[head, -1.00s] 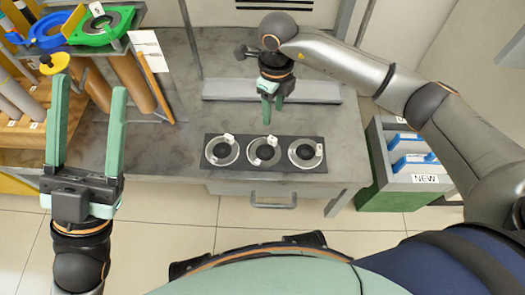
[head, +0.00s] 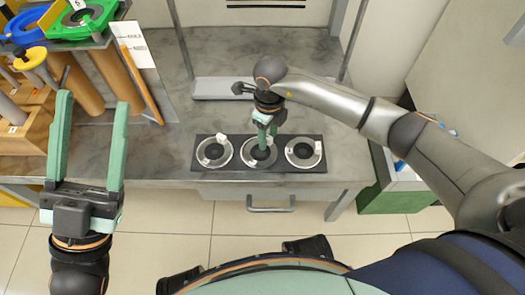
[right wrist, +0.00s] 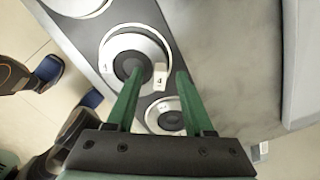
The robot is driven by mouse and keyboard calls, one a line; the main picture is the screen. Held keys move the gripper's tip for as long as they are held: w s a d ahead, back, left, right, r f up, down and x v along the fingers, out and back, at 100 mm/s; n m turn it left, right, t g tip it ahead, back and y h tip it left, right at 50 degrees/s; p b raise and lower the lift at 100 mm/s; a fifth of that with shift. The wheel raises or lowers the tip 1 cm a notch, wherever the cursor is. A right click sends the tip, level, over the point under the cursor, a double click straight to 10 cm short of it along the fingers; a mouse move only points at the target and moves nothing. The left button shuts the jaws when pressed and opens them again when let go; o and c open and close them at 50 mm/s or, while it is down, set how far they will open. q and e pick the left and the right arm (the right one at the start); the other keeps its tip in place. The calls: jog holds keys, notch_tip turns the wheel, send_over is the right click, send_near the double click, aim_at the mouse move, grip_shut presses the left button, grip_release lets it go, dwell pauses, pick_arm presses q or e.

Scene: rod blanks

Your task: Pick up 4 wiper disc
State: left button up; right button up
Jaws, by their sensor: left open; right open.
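Three light ring-shaped discs with dark centres lie in a row on a dark mat (head: 200,168): a left disc (head: 206,159), a middle disc (head: 250,160) and a right disc (head: 314,160). My right gripper (head: 266,143) is open, pointing down over the middle disc and partly hiding it. In the right wrist view the middle disc (right wrist: 110,60) shows beyond the fingertips; its small white tag (right wrist: 160,76) has a mark that looks like a 4. I cannot tell whether the fingers touch it. My left gripper (head: 93,100) is open and empty, away from the discs.
The mat lies at the front edge of a grey counter (head: 340,110). A rack with a green holder (head: 80,32), a blue ring and brown cylinders stands at the left. A green-sided bin (head: 385,195) stands right of the counter. A drawer handle (head: 270,209) is below.

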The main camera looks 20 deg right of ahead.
grip_shut()
dwell(0.4)
